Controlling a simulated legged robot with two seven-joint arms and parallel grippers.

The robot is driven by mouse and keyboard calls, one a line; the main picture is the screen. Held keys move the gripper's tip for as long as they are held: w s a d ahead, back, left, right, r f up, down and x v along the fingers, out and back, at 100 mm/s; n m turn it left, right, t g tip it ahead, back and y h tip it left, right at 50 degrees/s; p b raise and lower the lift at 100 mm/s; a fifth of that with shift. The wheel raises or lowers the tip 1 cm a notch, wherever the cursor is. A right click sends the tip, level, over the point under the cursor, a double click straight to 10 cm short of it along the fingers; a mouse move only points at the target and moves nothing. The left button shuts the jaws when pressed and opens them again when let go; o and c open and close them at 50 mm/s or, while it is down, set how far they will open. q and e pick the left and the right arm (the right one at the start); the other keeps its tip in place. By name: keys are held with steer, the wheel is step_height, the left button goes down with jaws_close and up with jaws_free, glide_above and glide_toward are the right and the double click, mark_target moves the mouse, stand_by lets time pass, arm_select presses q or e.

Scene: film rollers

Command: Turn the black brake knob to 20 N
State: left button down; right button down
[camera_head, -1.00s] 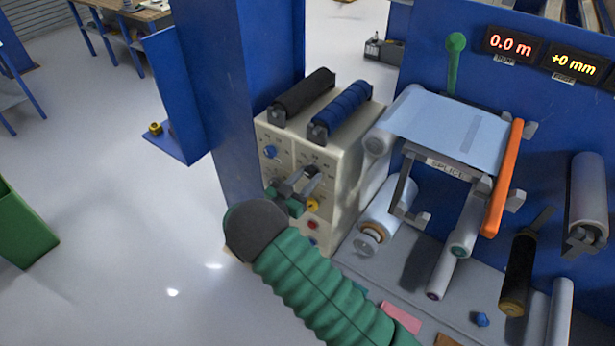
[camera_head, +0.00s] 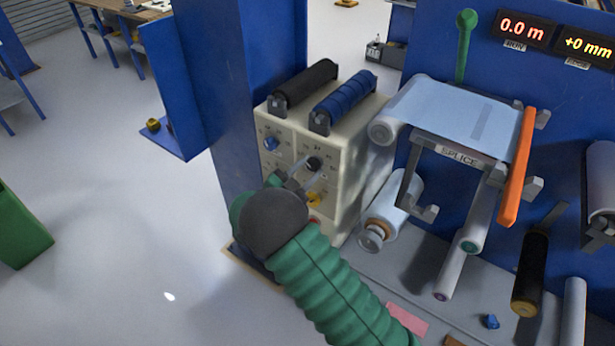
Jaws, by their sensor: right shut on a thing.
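The black brake knob (camera_head: 315,163) is on the front panel of the cream control box (camera_head: 346,168), in the right-hand part of the panel. My right gripper (camera_head: 312,171) reaches it from the lower left, and its two grey fingers are shut on the knob. The fingers cover part of the knob and of the dial marks around it. The marks are too small to read, so I cannot tell the setting. My left gripper is not in view.
A blue knob (camera_head: 271,143) is left of the black one. A yellow knob (camera_head: 314,199) and a partly hidden red button (camera_head: 314,219) are below. Black (camera_head: 305,84) and blue (camera_head: 343,101) rollers lie on top. A blue post (camera_head: 236,170) stands close left. The splice table (camera_head: 458,116) is at right.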

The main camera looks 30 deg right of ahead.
steer(key=shift+f+m+b, duration=0.1)
steer(key=shift+m+b, duration=0.9)
steer(key=shift+d+m+b, duration=0.1)
steer(key=shift+m+b, duration=0.4)
steer(key=shift+m, duration=0.1)
steer(key=shift+r, duration=0.25)
steer(key=shift+w, duration=0.1)
